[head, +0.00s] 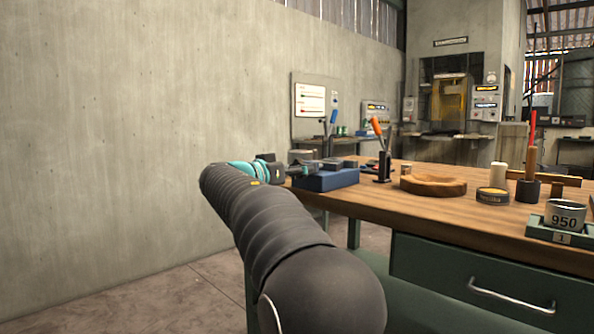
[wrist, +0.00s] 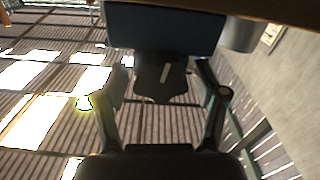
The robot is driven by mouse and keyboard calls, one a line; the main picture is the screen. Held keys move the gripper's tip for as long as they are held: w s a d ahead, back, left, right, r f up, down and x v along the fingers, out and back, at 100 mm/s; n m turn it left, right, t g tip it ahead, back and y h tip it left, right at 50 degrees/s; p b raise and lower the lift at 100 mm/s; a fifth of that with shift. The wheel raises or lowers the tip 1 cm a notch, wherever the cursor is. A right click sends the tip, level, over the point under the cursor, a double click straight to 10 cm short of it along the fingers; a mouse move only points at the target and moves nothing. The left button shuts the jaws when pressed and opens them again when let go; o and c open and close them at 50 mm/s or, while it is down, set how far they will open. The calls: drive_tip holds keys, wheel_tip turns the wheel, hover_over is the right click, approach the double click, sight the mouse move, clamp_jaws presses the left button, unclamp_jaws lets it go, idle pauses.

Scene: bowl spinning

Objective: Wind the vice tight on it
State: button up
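The vice (head: 327,181) has a blue body and stands at the left end of the workbench, with dark and grey parts on top. In the wrist view a broad blue block (wrist: 165,32), apparently the vice, fills the top centre. A dark piece with a pale slot (wrist: 164,85) sits below it; I cannot tell whether it is the vice's handle. My gripper (head: 274,168) is at the vice's left side. In the wrist view its fingers (wrist: 163,75) stand apart on either side of the dark piece, with gaps showing. What the jaws hold is unclear.
The wooden workbench (head: 390,203) carries an orange-handled tool in a black stand (head: 382,150), a round wooden piece (head: 433,185), a dark tin (head: 492,195) and a can marked 950 (head: 565,214). A grey cylinder (wrist: 241,35) is right of the blue block. The wall side is clear.

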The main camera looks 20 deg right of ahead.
drive_tip(key=shift+a, duration=0.1)
drive_tip(key=c, duration=0.7)
drive_tip(key=shift+c, duration=0.2)
drive_tip(key=shift+n, duration=0.4)
drive_tip(key=n, duration=0.3)
drive_tip(key=shift+n+b, duration=0.35)
drive_tip(key=shift+n, duration=0.05)
drive_tip(key=n, duration=0.4)
drive_tip(key=shift+n+p, duration=0.4)
drive_tip(key=o, duration=1.2)
drive_tip(key=shift+c, duration=0.2)
